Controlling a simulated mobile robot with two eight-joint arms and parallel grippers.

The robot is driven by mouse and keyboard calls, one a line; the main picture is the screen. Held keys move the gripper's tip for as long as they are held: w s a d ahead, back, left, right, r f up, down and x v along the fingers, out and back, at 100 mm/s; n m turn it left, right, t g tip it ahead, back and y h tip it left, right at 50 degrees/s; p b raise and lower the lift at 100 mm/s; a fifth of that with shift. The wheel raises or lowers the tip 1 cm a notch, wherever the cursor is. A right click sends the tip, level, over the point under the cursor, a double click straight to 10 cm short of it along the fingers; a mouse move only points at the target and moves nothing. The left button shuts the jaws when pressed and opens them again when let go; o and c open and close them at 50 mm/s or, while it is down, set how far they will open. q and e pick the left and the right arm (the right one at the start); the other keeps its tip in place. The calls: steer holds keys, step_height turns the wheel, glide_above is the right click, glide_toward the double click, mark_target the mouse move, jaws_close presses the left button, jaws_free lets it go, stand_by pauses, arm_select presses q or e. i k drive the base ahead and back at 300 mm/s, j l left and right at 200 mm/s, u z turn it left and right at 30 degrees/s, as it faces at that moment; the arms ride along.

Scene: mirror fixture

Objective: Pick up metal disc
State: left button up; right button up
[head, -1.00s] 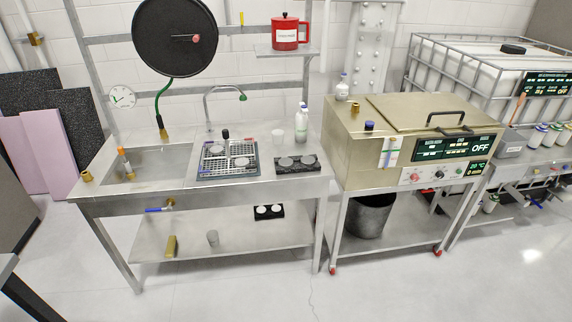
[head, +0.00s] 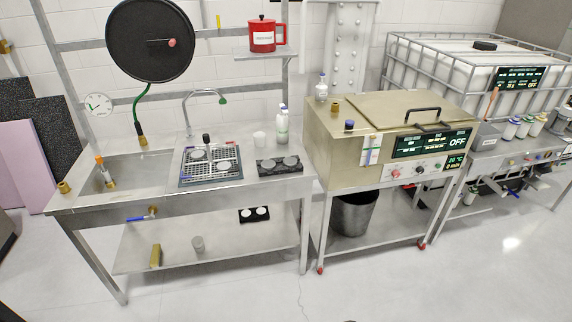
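Two grey metal discs, one on the left (head: 267,165) and one on the right (head: 291,161), lie side by side in a black holder (head: 279,170) at the right end of the steel sink table's top. More grey round discs (head: 222,167) seem to sit in a gridded rack (head: 210,181) left of the holder. Two pale discs (head: 262,211) lie in another black holder on the lower shelf. Neither of my grippers is in view.
The steel table (head: 180,204) has a sink on its left. A white bottle (head: 282,127), a white cup (head: 259,139) and a faucet (head: 186,112) stand behind the discs. A beige bath unit (head: 337,162) stands close on the right. The floor in front is clear.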

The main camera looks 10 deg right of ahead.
mark_target(268, 166)
steer(key=i+u, duration=0.25)
steer(key=i, duration=0.4)
steer(key=i+l+u, duration=0.2)
steer(key=i, duration=0.5)
